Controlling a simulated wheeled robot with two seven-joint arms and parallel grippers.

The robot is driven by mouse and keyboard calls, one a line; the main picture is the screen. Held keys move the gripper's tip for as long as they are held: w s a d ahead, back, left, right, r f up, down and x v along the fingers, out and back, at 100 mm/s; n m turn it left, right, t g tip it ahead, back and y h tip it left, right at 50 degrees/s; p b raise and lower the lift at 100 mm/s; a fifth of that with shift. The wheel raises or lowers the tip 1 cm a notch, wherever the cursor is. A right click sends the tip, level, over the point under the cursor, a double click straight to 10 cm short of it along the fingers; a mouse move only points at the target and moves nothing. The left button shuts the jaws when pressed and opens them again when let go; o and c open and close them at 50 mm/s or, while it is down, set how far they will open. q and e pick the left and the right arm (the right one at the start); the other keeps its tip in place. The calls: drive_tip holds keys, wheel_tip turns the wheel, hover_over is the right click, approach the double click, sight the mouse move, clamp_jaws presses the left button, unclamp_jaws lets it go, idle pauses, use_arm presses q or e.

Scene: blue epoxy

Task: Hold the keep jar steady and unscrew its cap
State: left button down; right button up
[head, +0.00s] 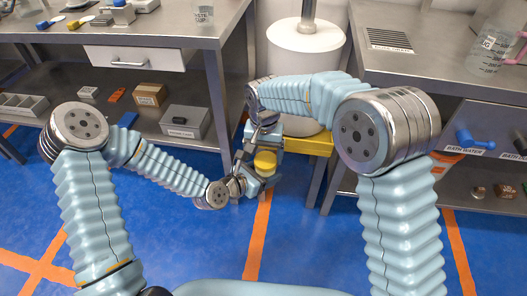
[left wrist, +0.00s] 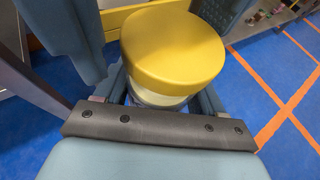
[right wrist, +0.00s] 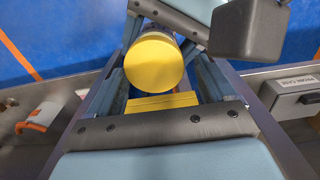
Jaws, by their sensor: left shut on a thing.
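The jar with a round yellow cap (head: 265,161) is held in the air between my two arms, above the floor in the head view. In the left wrist view the cap (left wrist: 172,45) sits on the jar, and my left gripper (left wrist: 162,98) is shut on the pale jar body below it. Any label on the jar is hidden. My right gripper (head: 264,142) is at the cap, its fingers spread on either side. In the right wrist view there is a gap between the cap (right wrist: 155,62) and the fingers of my right gripper (right wrist: 158,82).
A yellow stand (head: 308,142) with a white tank (head: 305,50) is close behind the jar. Steel benches stand left (head: 130,32) and right (head: 450,75), with a clear jug (head: 492,52) on the right one. The blue floor (head: 225,240) in front is clear.

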drive_tip(key=shift+a, duration=0.2)
drive_tip(key=c, duration=0.9)
drive_tip(key=shift+o, duration=0.2)
drive_tip(key=n, duration=0.3)
drive_tip(key=shift+s+a+n, duration=0.1)
drive_tip(key=shift+n, duration=0.3)
drive_tip(key=n, duration=0.5)
drive_tip(key=shift+s+r+n, duration=0.1)
drive_tip(key=shift+s+n, duration=0.05)
drive_tip(key=shift+n, duration=0.25)
drive_tip(key=shift+a, duration=0.1)
drive_tip(key=shift+c, duration=0.2)
drive_tip(key=shift+r, duration=0.1)
drive_tip(key=shift+r, duration=0.1)
drive_tip(key=shift+r, duration=0.9)
